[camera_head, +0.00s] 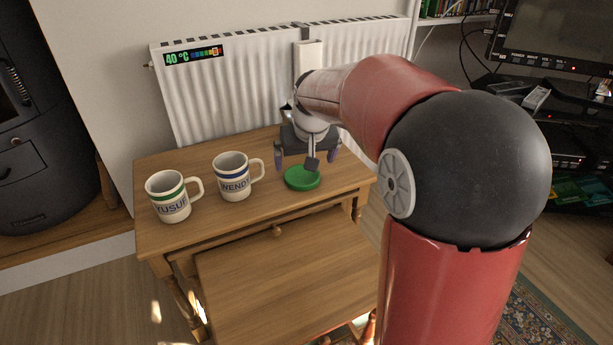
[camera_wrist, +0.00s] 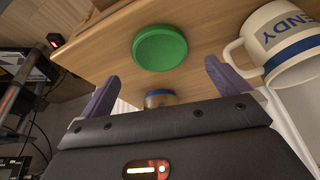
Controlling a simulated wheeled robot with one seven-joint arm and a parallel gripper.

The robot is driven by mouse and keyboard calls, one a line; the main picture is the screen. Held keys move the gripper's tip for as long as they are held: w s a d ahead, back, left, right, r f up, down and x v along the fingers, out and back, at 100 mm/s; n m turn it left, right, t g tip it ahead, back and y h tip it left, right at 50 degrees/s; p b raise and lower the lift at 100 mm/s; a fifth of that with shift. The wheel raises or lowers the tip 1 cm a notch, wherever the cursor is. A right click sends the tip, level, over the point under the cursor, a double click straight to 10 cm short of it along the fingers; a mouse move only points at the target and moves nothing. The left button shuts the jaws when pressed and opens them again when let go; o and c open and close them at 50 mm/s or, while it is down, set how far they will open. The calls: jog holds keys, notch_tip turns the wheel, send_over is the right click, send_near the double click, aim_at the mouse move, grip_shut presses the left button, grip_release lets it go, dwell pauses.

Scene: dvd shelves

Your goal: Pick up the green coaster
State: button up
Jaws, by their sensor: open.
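The green coaster (camera_head: 302,178) is a round disc lying flat on the small wooden table, right of the WENDY mug. My gripper (camera_head: 305,161) is just behind and above it in the head view, its two purple fingers spread apart. In the wrist view, the coaster (camera_wrist: 160,47) lies beyond the open fingers of my gripper (camera_wrist: 160,76), roughly centred between them sideways. Nothing is held, and the coaster shows clear of both fingers.
The WENDY mug (camera_head: 232,178) stands close to the coaster, handle toward it; the YUSUF mug (camera_head: 169,197) is farther left. A white radiator (camera_head: 225,90) stands behind the wooden table (camera_head: 215,215). A small partly hidden object (camera_wrist: 160,98) shows between my fingers. A lower tabletop (camera_head: 290,270) is bare.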

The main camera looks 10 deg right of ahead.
aim_at(302, 175)
jog(key=b+x, duration=0.1)
jog(key=x, duration=0.5)
jog(key=shift+r, duration=0.1)
jog(key=c, duration=0.9)
